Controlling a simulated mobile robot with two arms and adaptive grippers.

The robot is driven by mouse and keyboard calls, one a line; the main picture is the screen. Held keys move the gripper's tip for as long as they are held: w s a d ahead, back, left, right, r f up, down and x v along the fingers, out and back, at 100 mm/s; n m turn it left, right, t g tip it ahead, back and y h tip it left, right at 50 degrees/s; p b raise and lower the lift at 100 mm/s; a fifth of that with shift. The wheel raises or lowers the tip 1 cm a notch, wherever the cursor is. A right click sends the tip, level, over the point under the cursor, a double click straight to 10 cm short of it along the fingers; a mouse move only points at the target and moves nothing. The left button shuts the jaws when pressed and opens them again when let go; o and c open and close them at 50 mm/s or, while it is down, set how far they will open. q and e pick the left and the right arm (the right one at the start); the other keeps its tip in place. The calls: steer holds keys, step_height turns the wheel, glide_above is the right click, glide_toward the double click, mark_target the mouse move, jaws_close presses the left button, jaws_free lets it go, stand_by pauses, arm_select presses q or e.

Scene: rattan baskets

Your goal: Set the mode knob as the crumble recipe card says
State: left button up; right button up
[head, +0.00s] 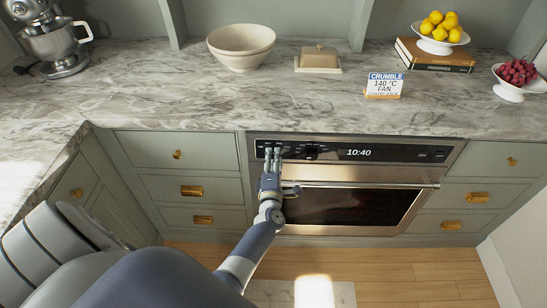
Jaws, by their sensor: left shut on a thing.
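The recipe card (385,86) stands on the counter at the right and reads "CRUMBLE", "140 °C", "FAN", with a smaller line below that is hard to read. The oven (350,205) is built in under the counter, and its dark control panel (410,154) shows 10:40. My left gripper (272,154) is at the panel's left part, shut on a knob there that its fingers mostly hide. The knob's pointer and setting cannot be read. Another dark knob (312,150) sits just right of the gripper. My right gripper is not in view.
The oven door handle (370,185) runs below the panel, close to my left wrist. On the counter stand a stand mixer (52,38), a cream bowl (241,45), a butter dish (318,60), books with lemons (438,30) on top, and a bowl of red fruit (517,75).

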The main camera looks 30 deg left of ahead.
arm_select(q)
steer(key=shift+m+p, duration=0.4)
steer(key=shift+m, duration=1.2)
steer(key=o, duration=1.1)
steer(key=shift+w+d, duration=0.1)
